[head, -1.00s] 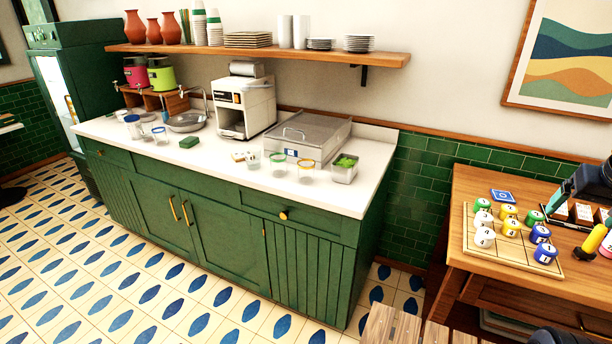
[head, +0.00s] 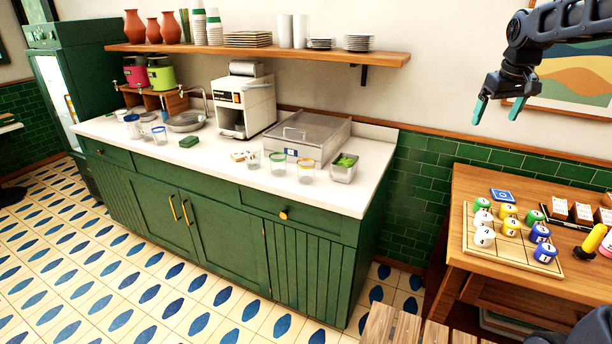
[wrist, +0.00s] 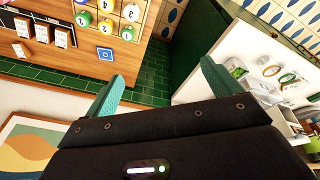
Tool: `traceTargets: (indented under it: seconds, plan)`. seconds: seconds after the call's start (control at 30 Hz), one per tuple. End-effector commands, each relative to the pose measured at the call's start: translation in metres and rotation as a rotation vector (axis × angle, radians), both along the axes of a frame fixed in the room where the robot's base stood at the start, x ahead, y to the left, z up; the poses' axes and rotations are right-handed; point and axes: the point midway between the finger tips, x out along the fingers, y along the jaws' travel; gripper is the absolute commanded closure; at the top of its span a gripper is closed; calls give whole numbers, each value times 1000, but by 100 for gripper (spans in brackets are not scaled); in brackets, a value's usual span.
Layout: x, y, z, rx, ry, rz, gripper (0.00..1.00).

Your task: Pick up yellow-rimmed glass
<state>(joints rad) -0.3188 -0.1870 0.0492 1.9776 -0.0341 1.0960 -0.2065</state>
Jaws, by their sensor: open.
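The yellow-rimmed glass (head: 306,173) stands upright on the white counter, in front of the metal box and left of a small metal bin. It also shows small in the wrist view (wrist: 271,71), at the right. A green-rimmed glass (head: 278,166) stands just left of it, and another clear glass (head: 254,160) is further left. My gripper (head: 498,108) is open and empty, high at the right above the wooden table, well apart from the glasses. Its two teal fingers also show in the wrist view (wrist: 162,76), with nothing between them.
A metal bin with green contents (head: 344,169) is close right of the yellow-rimmed glass. A lidded metal box (head: 305,137) stands behind. Blue-rimmed glasses (head: 133,127) are at the counter's left. A shelf (head: 260,51) hangs above. The counter's front right is clear.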

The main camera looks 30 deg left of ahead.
Motion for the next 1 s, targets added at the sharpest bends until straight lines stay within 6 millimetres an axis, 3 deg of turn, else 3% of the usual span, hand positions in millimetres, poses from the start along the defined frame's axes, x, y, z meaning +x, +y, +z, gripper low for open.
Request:
traceTargets:
  seconds: [0.2,0.5,0.73,1.0]
  plan:
    - [47,73,-2,-29,32,145,10]
    - [94,180,-19,-66,72,339,10]
    - [115,270,-46,-92,101,486,10]
    - [121,377,-90,-120,135,654,10]
